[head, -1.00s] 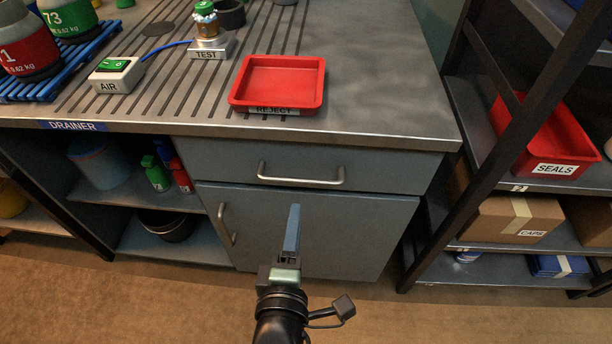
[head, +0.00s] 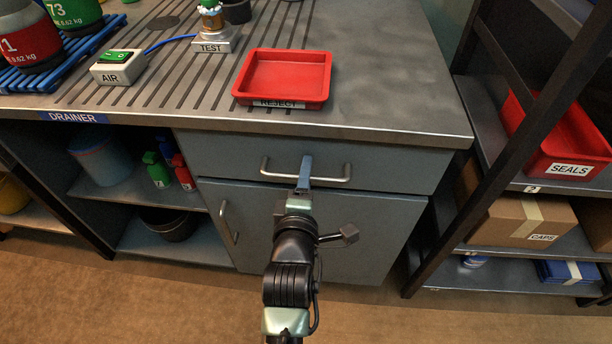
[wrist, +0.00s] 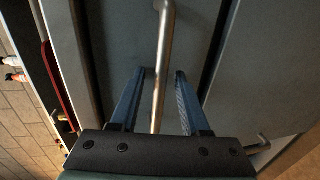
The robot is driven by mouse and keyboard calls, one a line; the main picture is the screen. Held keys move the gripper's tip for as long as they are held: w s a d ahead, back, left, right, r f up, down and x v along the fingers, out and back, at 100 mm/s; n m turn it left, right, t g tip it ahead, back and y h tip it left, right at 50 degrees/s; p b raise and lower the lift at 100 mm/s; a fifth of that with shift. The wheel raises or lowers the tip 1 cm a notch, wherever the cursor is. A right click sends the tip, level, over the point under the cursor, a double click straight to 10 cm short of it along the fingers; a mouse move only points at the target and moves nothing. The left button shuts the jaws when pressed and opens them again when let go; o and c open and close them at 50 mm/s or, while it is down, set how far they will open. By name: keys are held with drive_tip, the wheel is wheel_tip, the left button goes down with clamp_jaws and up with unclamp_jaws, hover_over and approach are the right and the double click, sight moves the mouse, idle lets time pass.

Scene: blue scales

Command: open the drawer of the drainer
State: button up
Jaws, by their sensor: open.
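The drainer is a metal-topped bench with a blue DRAINER label (head: 73,117) on its front edge. Its grey-blue drawer (head: 400,169) is shut, under the worktop at the right. The drawer's silver bar handle (head: 334,179) runs level across the drawer front; it also shows in the wrist view (wrist: 164,50). My gripper (head: 306,165) is at the middle of the handle. In the wrist view my gripper (wrist: 160,78) is open, with one blue finger on each side of the bar. A gap shows between the bar and each finger.
Below the drawer is a closed cupboard door (head: 340,230) with its own handle (head: 228,222). A red REJECT tray (head: 284,75) stands on the worktop above. An open shelf with bottles (head: 183,177) is left; a rack with a red SEALS bin (head: 560,140) is right.

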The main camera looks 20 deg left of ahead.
drive_tip(key=shift+c, duration=0.3)
clamp_jaws()
idle(1.1)
